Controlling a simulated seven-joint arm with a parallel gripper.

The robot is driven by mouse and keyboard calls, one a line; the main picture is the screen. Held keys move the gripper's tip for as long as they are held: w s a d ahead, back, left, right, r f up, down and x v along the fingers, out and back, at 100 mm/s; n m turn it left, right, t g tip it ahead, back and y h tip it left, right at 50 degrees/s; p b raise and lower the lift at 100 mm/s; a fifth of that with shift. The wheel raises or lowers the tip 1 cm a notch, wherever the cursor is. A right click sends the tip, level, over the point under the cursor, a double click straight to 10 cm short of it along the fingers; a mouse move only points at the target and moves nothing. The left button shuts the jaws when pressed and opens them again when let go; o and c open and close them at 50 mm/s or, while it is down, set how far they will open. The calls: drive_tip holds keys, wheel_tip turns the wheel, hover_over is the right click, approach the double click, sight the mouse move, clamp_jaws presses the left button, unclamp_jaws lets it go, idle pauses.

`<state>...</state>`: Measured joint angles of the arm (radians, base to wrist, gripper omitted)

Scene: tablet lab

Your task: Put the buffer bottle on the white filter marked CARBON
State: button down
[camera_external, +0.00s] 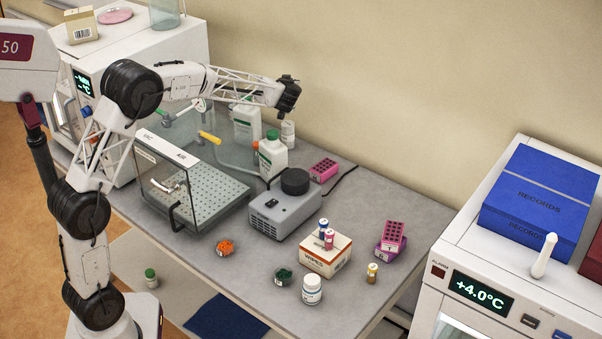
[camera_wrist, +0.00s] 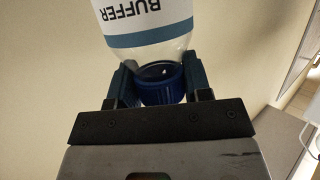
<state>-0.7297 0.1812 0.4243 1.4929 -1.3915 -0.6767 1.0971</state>
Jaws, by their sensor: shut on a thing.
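The buffer bottle (camera_wrist: 150,30) is clear, with a white label reading BUFFER and blue bands. Its blue cap (camera_wrist: 163,88) sits between the fingers of my gripper (camera_wrist: 160,85), which is shut on it. In the external view my gripper (camera_external: 288,97) is raised in front of the wall, above the back of the bench.
White bottles with green caps (camera_external: 272,158) stand close below on the bench (camera_external: 350,190). A grey device with a black top (camera_external: 283,210), a clear-sided enclosure (camera_external: 165,180) and a magenta rack (camera_external: 323,170) are nearby. A white wipes box (camera_external: 325,257) and small vials stand nearer the front.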

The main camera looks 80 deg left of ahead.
drive_tip(key=shift+f, duration=0.85)
drive_tip(key=shift+f, duration=1.9)
drive_tip(key=shift+f, duration=0.1)
drive_tip(key=c, duration=0.5)
unclamp_jaws()
drive_tip(key=shift+c, duration=0.2)
drive_tip(key=d+r, duration=0.4)
drive_tip(key=r, duration=0.4)
drive_tip(key=shift+s+d+r, duration=0.35)
